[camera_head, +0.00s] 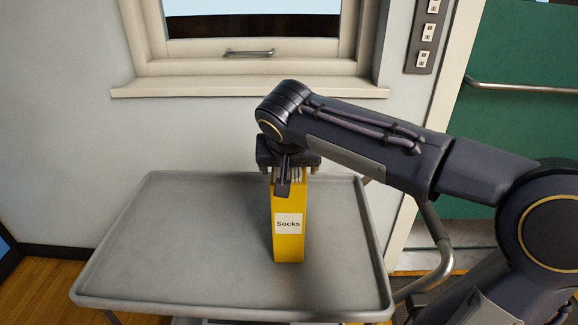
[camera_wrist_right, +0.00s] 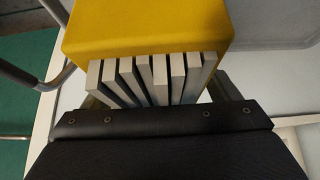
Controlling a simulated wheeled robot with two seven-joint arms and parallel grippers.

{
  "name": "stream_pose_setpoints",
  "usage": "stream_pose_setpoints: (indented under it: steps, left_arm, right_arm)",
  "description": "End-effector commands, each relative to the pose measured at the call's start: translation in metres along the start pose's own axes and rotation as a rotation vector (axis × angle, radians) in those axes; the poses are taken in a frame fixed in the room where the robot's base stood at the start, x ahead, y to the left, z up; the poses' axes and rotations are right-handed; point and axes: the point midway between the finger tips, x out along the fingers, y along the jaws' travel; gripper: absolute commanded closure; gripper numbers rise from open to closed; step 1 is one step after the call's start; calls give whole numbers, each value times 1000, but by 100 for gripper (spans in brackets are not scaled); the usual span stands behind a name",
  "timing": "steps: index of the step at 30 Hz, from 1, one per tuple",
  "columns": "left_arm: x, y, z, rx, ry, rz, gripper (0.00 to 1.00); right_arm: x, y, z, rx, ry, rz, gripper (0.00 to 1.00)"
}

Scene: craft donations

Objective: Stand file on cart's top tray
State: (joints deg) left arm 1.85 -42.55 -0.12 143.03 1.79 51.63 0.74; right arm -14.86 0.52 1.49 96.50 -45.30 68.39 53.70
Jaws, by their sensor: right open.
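A yellow file (camera_head: 289,238) with a white label reading "Socks" stands upright on the grey top tray (camera_head: 180,245) of the cart, right of the tray's middle. In the right wrist view the file (camera_wrist_right: 140,28) shows its yellow side and several pale sheets or folders inside. My right gripper (camera_head: 283,182) is at the file's top from above, its fingers open on either side of the upper part. In the right wrist view the fingertips are largely hidden behind the file. My left gripper is not in view.
The tray has a raised rim and is otherwise empty, with free room left of the file. A window sill (camera_head: 250,88) and wall are behind it. The cart's handle (camera_head: 440,250) is at the right, near a green door (camera_head: 530,130) with a rail.

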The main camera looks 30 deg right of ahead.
Motion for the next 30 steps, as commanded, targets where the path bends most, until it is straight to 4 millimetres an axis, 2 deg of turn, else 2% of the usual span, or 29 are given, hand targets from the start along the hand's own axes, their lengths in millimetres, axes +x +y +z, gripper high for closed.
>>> stream_pose_setpoints:
  steps: [5, 12, 16, 21, 30]
  left_arm:
    - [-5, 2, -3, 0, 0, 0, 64]
    - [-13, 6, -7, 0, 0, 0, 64]
    - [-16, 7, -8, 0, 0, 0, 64]
    - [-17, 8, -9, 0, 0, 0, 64]
    - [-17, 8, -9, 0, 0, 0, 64]
  right_arm:
    - [-30, 0, -2, 2, 4, -5, 18]
    - [-82, 0, -2, 1, 3, -4, 18]
    - [-102, -1, -1, 0, 2, -3, 18]
    - [-115, 0, 0, 1, 1, -1, 18]
    - [-117, 0, 0, 1, 1, -1, 18]
